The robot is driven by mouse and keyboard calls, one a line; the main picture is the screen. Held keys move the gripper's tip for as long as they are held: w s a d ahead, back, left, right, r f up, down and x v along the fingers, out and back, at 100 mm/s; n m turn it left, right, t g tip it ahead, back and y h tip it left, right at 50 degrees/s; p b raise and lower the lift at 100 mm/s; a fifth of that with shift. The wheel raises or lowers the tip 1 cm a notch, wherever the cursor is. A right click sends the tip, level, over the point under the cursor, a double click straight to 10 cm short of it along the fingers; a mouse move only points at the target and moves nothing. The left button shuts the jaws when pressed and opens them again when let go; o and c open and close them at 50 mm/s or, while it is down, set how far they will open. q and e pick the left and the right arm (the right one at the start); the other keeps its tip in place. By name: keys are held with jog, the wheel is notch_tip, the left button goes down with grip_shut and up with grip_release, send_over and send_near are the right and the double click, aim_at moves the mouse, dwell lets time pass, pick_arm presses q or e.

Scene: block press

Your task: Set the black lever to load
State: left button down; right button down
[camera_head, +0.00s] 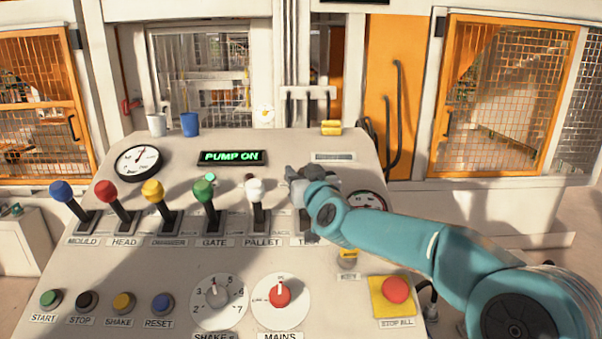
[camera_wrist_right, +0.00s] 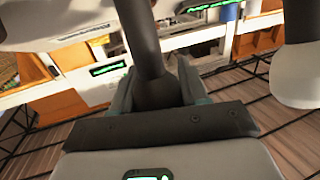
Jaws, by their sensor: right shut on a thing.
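The black lever's dark shaft (camera_wrist_right: 143,38) stands between the fingers of my right gripper (camera_wrist_right: 157,92) in the right wrist view. In the head view my right gripper (camera_head: 299,181) is at the right end of the lever row, shut on the black lever. The gripper and arm hide most of that lever and most of its label, which starts with T. I cannot read its position marks. My left gripper is not in view.
The white-knobbed PALLET lever (camera_head: 256,195) stands close left of my right gripper. The green GATE lever (camera_head: 204,195) and several others stand further left. A red STOP ALL button (camera_head: 395,289) lies below my right forearm. The display (camera_head: 232,157) reads PUMP ON.

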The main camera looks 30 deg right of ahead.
jog(key=shift+w+f, duration=0.1)
jog(key=shift+f, duration=0.7)
jog(key=c, duration=0.7)
grip_release()
jog(key=shift+o, duration=0.6)
jog(key=shift+w+d+f, duration=0.2)
jog(key=shift+w+d, duration=0.2)
jog(key=shift+d, duration=0.15)
jog(key=shift+a+r, duration=0.1)
jog(key=shift+r, duration=0.05)
jog(key=shift+s+a+r, duration=0.4)
jog(key=shift+s+a, duration=0.15)
jog(key=shift+s, duration=0.25)
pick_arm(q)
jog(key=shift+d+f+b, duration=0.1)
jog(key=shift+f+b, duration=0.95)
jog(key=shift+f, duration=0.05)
pick_arm(e)
jog(key=v, duration=1.4)
jog(key=shift+s+d+f, duration=0.3)
jog(key=shift+s+f, duration=0.05)
jog(key=shift+s, duration=0.1)
